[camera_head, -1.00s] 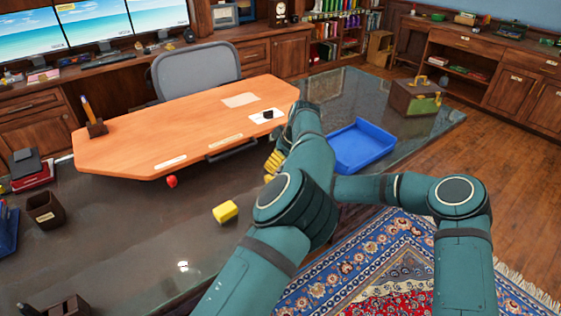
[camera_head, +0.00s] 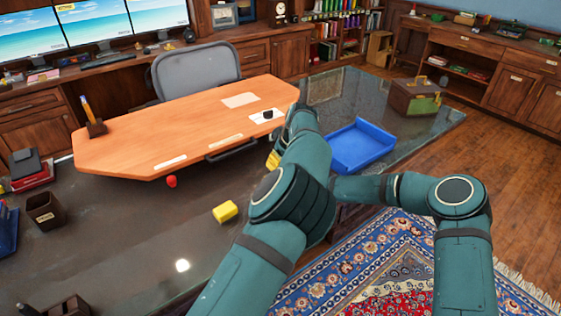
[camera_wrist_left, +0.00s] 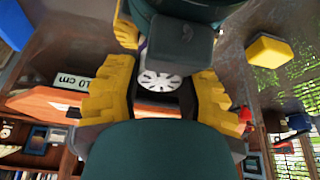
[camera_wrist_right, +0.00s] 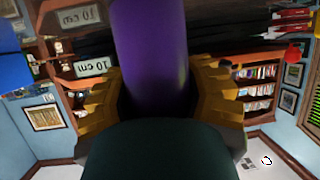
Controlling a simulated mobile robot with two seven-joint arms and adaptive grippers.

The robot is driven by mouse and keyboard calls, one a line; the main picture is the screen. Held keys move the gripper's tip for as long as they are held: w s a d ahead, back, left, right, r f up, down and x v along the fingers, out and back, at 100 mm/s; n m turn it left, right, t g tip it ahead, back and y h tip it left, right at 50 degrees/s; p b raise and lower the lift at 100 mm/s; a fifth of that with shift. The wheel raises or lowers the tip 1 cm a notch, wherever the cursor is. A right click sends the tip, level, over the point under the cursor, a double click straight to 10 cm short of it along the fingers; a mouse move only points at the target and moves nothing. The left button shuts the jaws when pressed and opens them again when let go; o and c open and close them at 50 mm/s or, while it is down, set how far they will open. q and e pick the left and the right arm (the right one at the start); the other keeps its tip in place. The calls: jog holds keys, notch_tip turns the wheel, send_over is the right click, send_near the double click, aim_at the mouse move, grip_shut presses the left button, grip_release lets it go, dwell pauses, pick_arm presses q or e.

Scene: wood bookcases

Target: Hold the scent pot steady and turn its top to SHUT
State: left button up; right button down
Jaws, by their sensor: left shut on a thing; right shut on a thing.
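The scent pot is hidden behind my arms in the head view. In the left wrist view, its pale round slotted top (camera_wrist_left: 161,81) shows between the yellow fingers of my left gripper (camera_wrist_left: 158,92), which is shut on it. In the right wrist view, a purple cylinder, the pot's body (camera_wrist_right: 150,62), stands between the yellow fingers of my right gripper (camera_wrist_right: 160,95), which is shut on it. Dark parts of my other arm cover some of the left wrist view. No SHUT mark is readable.
A yellow block (camera_head: 225,212) and a red object (camera_head: 171,181) lie on the dark desk (camera_head: 130,235). An orange wooden board (camera_head: 195,125) lies behind. A green-and-brown box (camera_head: 416,97) stands at the far right.

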pick_arm(q)
jog(key=m+h, duration=0.1)
jog(key=m, duration=0.2)
jog(key=shift+a+t, duration=0.1)
jog(key=shift+t, duration=0.2)
jog(key=o, duration=1.2)
jog(key=v, duration=1.2)
